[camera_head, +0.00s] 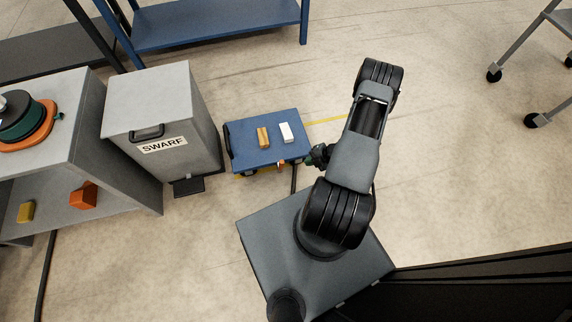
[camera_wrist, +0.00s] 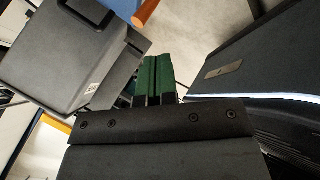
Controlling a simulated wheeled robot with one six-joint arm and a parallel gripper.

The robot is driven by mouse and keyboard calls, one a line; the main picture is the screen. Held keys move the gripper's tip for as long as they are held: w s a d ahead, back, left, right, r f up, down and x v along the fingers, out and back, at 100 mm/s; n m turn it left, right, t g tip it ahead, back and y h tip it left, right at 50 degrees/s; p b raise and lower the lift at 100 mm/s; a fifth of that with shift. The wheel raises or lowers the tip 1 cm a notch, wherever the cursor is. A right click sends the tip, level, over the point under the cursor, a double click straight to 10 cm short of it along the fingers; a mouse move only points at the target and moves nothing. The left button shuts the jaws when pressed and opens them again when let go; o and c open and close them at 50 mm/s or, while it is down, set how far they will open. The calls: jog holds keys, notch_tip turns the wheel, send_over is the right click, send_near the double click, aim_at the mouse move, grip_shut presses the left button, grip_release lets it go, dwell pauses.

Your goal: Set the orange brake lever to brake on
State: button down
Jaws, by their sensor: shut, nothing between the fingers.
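The orange brake lever (camera_head: 281,163) sticks out at the near edge of a small blue cart (camera_head: 245,156). In the wrist view the rounded orange end of what looks like the lever (camera_wrist: 146,12) shows at the top, beyond my fingertips and slightly left. My gripper (camera_head: 312,158) is just right of the cart's near right corner, apart from the lever in the picture. In the wrist view its green fingers (camera_wrist: 156,72) are together with nothing between them. The lever's pivot and any brake marking cannot be made out.
An orange-yellow block (camera_head: 262,138) and a white block (camera_head: 286,133) lie on the cart. A grey SWARF bin (camera_head: 160,105) stands close left, with a grey bench (camera_head: 75,130) beyond. A blue shelf (camera_head: 215,27) is behind. The floor to the right is mostly clear.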

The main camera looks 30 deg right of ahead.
aim_at(280, 164)
jog(key=w+a+f+m+g+b, duration=0.1)
jog(key=w+a+f+m+b, duration=0.1)
jog(key=w+a+f+b, duration=0.3)
jog(key=shift+w+a+f, duration=0.15)
jog(key=shift+a+f, duration=0.9)
jog(key=shift+f, duration=0.65)
